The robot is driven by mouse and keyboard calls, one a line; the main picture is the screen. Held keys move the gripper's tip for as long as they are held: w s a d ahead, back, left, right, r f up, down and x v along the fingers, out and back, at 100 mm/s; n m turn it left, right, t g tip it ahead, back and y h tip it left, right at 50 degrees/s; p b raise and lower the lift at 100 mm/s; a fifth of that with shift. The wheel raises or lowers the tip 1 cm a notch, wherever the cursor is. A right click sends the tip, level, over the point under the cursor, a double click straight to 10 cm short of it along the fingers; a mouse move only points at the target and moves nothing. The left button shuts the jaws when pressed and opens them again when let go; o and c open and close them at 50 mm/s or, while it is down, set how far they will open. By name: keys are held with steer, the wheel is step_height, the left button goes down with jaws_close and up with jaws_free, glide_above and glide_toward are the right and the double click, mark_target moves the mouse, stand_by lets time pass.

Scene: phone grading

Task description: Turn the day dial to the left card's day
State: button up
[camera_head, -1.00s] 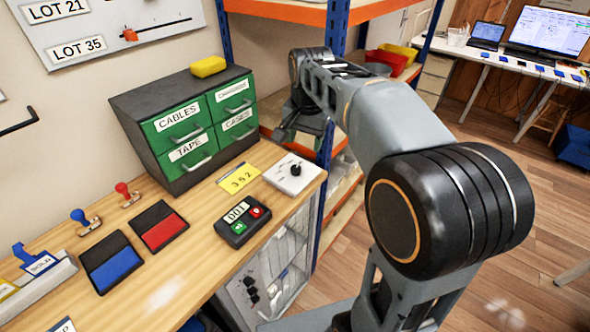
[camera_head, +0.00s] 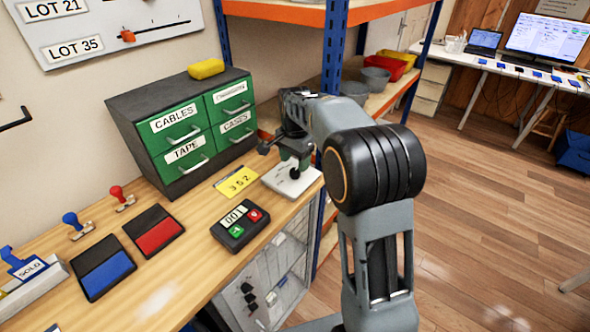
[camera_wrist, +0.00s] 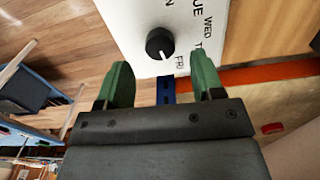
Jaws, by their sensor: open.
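The day dial is a white plate (camera_head: 288,185) with a round black knob (camera_head: 295,174), at the right end of the wooden bench. In the wrist view the knob (camera_wrist: 160,43) carries a white mark pointing down and slightly right, toward the FRI side. WED and FRI are readable on the plate; other day labels are partly cut off. My gripper (camera_wrist: 161,82) is open, its two green fingers apart with nothing between them. The knob lies just beyond the fingertips. In the head view my gripper is above the dial. No card with a day name is readable.
A yellow card reading 352 (camera_head: 237,181) lies left of the dial. A black box with green and red buttons (camera_head: 240,228) is in front. A green-fronted drawer cabinet (camera_head: 185,130) stands behind left. A blue rack post (camera_head: 334,70) is close to my arm.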

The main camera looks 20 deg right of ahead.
mark_target(295, 171)
steer(key=shift+f, duration=1.8)
steer(key=shift+c, duration=0.4)
steer(key=c, duration=0.8)
steer(key=shift+c, duration=0.2)
